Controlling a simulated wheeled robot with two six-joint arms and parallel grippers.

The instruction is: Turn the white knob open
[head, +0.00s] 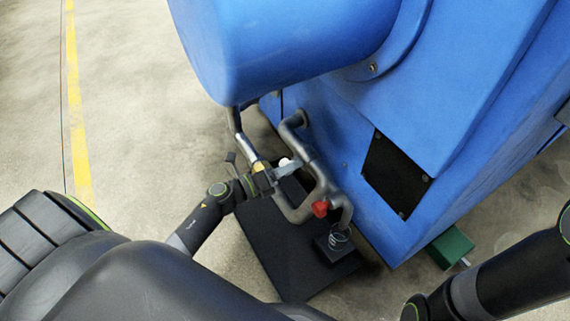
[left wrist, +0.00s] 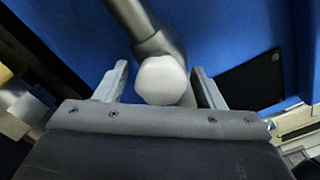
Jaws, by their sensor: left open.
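The white knob (left wrist: 161,80) is a pale, faceted cap on the end of a grey pipe, seen in the left wrist view. In the head view only a small part of the white knob (head: 285,162) shows beside my gripper. My left gripper (head: 284,168) is at the knob, with its arm coming in from the lower left. In the left wrist view the two fingers of my left gripper (left wrist: 158,86) are apart, one on each side of the knob, with a visible gap on the left. Contact on the right side is unclear. My right gripper is not in view.
Grey pipes (head: 318,178) with a red knob (head: 321,208) stand close to the right of my left gripper. The blue machine (head: 300,45) fills the upper middle and right. A black base plate (head: 280,250) lies below. Open floor (head: 140,110) is on the left.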

